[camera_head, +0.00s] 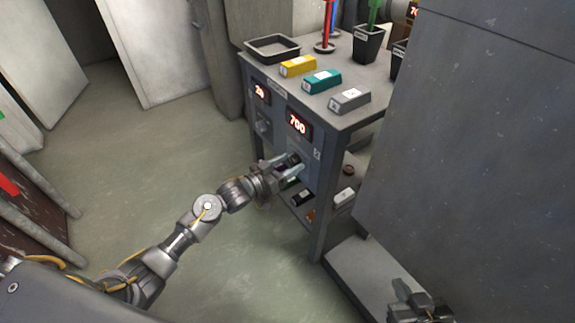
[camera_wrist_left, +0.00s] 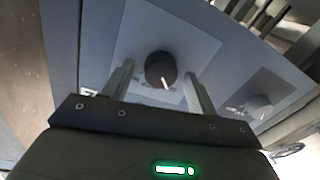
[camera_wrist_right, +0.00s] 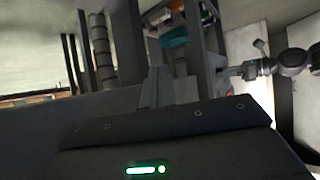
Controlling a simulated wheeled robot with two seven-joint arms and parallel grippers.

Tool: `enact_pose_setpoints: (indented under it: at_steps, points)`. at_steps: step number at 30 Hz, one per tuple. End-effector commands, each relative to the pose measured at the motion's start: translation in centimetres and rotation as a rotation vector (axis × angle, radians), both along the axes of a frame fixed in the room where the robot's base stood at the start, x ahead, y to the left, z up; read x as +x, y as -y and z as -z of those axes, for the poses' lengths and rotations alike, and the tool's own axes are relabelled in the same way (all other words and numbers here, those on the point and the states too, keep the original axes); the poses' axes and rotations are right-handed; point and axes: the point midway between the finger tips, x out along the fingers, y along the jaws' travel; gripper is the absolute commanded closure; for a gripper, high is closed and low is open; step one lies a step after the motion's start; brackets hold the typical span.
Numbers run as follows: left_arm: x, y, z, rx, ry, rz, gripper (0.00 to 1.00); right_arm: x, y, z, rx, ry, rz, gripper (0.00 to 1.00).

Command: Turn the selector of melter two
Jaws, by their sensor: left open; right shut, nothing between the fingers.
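The selector, a dark round knob with a white pointer line, shows in the left wrist view (camera_wrist_left: 160,70) on a pale plate of the grey panel. Its pointer points down and slightly right in that view. My left gripper (camera_head: 291,165) is open in front of the panel, below the red 700 display (camera_head: 298,123). Its fingers stand on either side of the knob; whether they touch it I cannot tell. A second knob (camera_wrist_left: 260,107), greyer, sits to the right in the left wrist view. My right gripper (camera_head: 420,303) is shut and empty at the lower right.
The bench top (camera_head: 352,118) holds a yellow block (camera_head: 298,66), a teal block (camera_head: 321,81), a grey block (camera_head: 349,100) and a black tray (camera_head: 272,48). Small items lie on the shelf below. A large grey cabinet (camera_head: 470,120) stands at right. The floor at left is clear.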

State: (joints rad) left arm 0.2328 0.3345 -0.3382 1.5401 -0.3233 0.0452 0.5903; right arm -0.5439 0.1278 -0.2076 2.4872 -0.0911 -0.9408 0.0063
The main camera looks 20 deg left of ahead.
Motion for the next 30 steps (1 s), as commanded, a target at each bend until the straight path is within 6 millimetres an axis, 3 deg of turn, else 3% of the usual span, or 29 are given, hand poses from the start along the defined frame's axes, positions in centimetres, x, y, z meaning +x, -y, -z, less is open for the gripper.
enact_pose_setpoints:
  at_steps: [6, 17, 30]
  points:
    - [0.01, 0.0, 0.01, 0.001, -0.001, 0.0, 0.42, 0.02, -0.03, -0.04, 0.001, 0.002, -0.001, 1.0]
    - [-0.01, -0.04, 0.02, 0.001, -0.001, -0.001, 0.86, -0.01, -0.03, 0.01, 0.001, 0.0, -0.001, 1.0]
    - [-0.03, -0.06, 0.06, 0.093, 0.074, -0.001, 0.86, -0.18, 0.2, 0.21, -0.006, -0.02, 0.005, 1.0]
